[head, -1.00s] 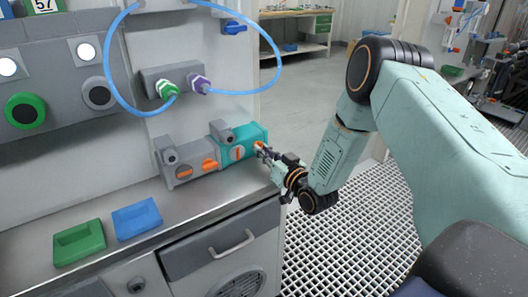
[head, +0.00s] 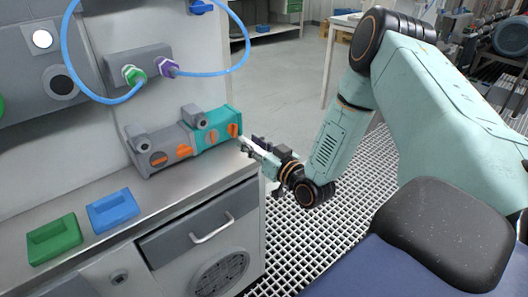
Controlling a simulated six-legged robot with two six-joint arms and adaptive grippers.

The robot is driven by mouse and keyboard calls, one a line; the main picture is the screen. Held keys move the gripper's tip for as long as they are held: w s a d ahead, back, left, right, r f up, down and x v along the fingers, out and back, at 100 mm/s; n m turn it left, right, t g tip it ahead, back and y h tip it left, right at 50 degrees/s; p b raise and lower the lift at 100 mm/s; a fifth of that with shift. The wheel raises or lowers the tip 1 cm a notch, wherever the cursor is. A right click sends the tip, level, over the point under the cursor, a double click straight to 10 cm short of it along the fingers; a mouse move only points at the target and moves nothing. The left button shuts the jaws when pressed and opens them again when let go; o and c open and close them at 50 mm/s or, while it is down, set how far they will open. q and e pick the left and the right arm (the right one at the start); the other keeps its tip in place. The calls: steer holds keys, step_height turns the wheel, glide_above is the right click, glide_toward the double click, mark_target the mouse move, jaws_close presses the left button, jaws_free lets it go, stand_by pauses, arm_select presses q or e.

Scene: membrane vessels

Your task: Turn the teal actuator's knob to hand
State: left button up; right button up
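The teal actuator (head: 203,140) sits at the right end of the counter, beside a grey actuator (head: 150,168). My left gripper is not in view.
A blue hose (head: 66,45) loops above from the green and purple connectors. A grated floor (head: 300,235) lies right of the cabinet.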

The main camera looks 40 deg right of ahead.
steer(key=shift+s, duration=2.9)
steer(key=s+a+f+m+g, duration=0.1)
steer(key=s+a+f+g, duration=0.35)
steer(key=f, duration=0.35)
steer(key=s+a+f+m+g, duration=0.1)
steer(key=s+a+f+g, duration=0.3)
steer(key=s+f+g, duration=0.25)
steer(key=s+a+f+n+g, duration=0.1)
steer(key=s+a+f+g, duration=0.2)
steer(key=s, duration=0.7)
steer(key=s+a+f+n+g, duration=0.2)
steer(key=s+a+f+g, duration=0.1)
steer(key=s, duration=0.7)
steer(key=shift+s+f+g+h, duration=0.15)
steer(key=shift+g+h, duration=0.15)
steer(key=shift+g, duration=0.2)
